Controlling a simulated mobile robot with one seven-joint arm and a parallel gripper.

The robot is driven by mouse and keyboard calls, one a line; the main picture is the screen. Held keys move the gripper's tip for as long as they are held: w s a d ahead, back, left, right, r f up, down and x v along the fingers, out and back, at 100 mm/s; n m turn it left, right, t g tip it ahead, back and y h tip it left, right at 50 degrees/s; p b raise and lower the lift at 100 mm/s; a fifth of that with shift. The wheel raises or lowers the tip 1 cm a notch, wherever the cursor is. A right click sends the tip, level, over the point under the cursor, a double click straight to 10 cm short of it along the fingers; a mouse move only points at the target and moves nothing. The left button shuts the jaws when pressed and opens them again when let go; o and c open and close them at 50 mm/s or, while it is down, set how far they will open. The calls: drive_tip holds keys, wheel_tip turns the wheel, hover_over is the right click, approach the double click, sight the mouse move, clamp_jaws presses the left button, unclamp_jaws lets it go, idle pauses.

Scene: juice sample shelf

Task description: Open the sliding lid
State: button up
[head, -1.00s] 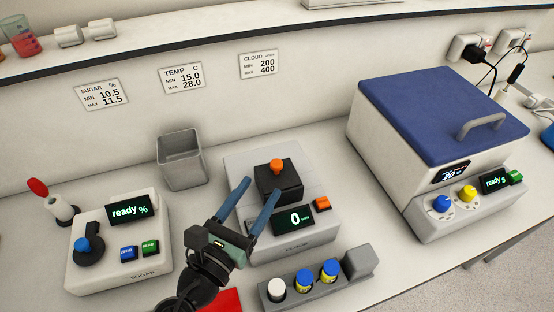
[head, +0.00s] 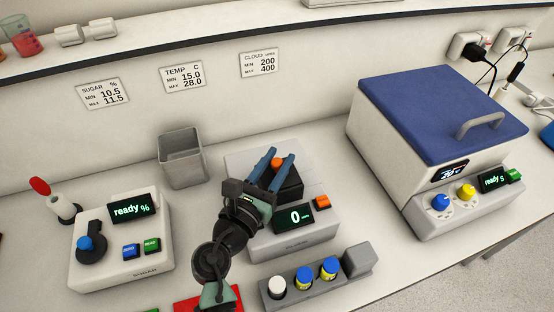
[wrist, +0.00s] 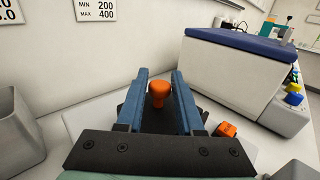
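The sliding lid (head: 289,187) is a black block on the CLOUD meter (head: 315,243), with an orange knob (head: 277,162) on top. The knob also shows in the wrist view (wrist: 158,92), upright between the blue fingers. My gripper (head: 277,158) is open, with its fingers on either side of the knob; its fingertips also show in the wrist view (wrist: 160,76). I cannot tell whether a finger touches the knob. My fingers and wrist hide part of the block.
The SUGAR meter (head: 155,262) stands left and a grey bin (head: 181,170) behind it. A vial rack (head: 268,302) with several vials is in front. A big box with a blue lid (head: 430,110) stands right. The wall is close behind.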

clamp_jaws()
idle(1.1)
